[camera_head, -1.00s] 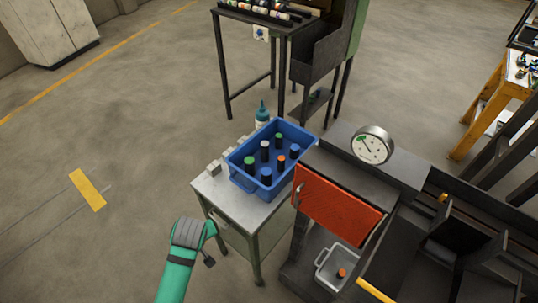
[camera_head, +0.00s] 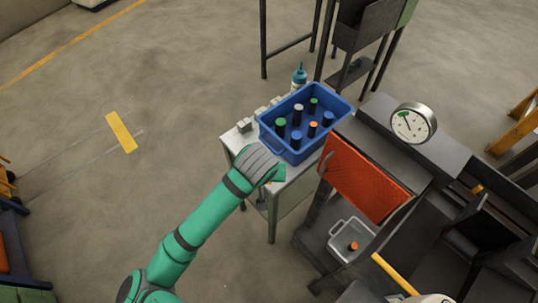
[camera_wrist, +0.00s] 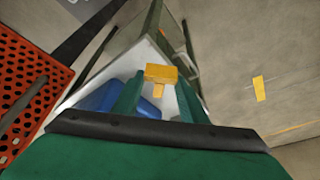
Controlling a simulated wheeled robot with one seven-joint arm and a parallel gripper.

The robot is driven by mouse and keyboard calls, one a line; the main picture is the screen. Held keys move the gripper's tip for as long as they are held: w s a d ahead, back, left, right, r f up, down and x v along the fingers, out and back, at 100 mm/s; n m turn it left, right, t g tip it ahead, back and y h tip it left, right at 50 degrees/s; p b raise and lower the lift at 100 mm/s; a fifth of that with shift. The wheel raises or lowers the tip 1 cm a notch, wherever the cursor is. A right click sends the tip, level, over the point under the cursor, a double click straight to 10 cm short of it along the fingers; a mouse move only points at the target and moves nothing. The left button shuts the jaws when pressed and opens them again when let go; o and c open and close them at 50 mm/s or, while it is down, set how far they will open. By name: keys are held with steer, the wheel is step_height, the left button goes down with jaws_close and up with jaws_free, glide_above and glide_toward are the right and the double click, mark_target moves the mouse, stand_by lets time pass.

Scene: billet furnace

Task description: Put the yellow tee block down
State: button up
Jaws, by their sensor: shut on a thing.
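The yellow tee block (camera_wrist: 160,74) shows in the wrist view between my two green fingers, with its wide bar outward and its stem toward my palm. My gripper (camera_wrist: 160,92) is shut on it. In the head view my gripper (camera_head: 277,175) is over the front part of the small grey table (camera_head: 297,185), just in front of the blue crate (camera_head: 285,147). The block is mostly hidden there by my wrist. I cannot tell whether the block touches the tabletop.
The blue crate holds several dark cylinders with coloured tops. Small grey blocks (camera_head: 244,125) and a teal bottle (camera_head: 299,76) stand beside it. To the right are a red perforated panel (camera_head: 362,178), a gauge (camera_head: 413,123) and a metal tray (camera_head: 345,233). Floor at left is open.

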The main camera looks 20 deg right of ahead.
steer(key=w+f, duration=0.1)
steer(key=w+d+f, duration=0.1)
steer(key=w, duration=0.1)
steer(key=w+d, duration=0.1)
steer(key=w, duration=0.1)
steer(key=shift+d+f, duration=0.15)
steer(key=shift+f, duration=0.25)
steer(key=shift+w+d+f, duration=0.3)
steer(key=shift+w+f, duration=0.15)
steer(key=shift+w, duration=0.15)
steer(key=shift+w+d+f, duration=0.25)
steer(key=shift+w+f, duration=0.2)
steer(key=shift+w, duration=0.1)
steer(key=shift+w+d+f, duration=0.1)
steer(key=shift+w+f, duration=0.15)
steer(key=shift+f, duration=0.15)
steer(key=o, duration=1.3)
steer(key=shift+c, duration=0.2)
steer(key=v, duration=1.2)
steer(key=shift+s, duration=0.1)
